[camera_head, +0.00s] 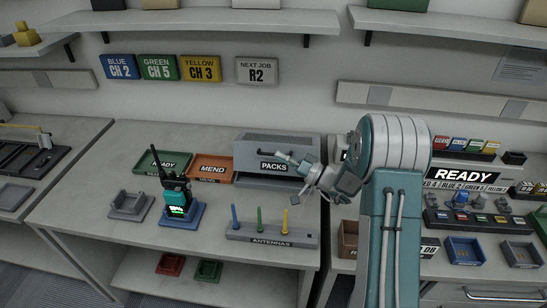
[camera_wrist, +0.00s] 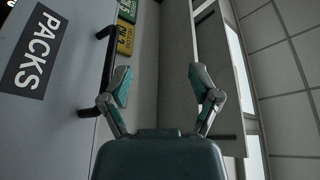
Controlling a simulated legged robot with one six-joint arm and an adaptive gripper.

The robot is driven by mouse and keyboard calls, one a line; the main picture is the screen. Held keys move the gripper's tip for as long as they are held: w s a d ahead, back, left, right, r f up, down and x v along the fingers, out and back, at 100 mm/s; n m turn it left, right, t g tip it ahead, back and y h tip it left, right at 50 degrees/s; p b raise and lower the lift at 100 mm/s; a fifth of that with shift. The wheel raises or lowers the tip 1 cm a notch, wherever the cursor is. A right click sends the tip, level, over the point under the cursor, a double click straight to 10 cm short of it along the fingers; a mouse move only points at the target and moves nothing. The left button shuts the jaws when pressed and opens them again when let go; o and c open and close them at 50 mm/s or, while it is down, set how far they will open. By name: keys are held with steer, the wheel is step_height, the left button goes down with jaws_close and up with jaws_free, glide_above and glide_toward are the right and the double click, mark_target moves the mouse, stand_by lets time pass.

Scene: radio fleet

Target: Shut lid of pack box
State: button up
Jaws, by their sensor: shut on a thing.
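The grey pack box (camera_head: 246,141) stands at the back right of the middle bench, with a PACKS label on its front. A dark gap shows below the labelled panel, which looks like the raised lid; its exact angle is hard to tell. My gripper (camera_head: 290,162) is at the right part of this front. In the wrist view, the PACKS panel (camera_wrist: 62,105) fills the left side, with a black handle (camera_wrist: 108,70) along its edge.
A green READY tray (camera_head: 150,172) and an orange MEND tray (camera_head: 232,168) sit left of the box. A radio stands on a blue stand (camera_head: 190,218). The antenna rack (camera_head: 300,241) with upright antennas is in front. A shelf (camera_head: 200,22) hangs above.

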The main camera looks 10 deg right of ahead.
steer(key=shift+s+d+f, duration=0.2)
steer(key=shift+d+f, duration=0.1)
steer(key=shift+c, duration=0.8)
steer(key=f+v, duration=0.1)
steer(key=v, duration=0.9)
steer(key=shift+w, duration=0.2)
steer(key=shift+d, duration=0.1)
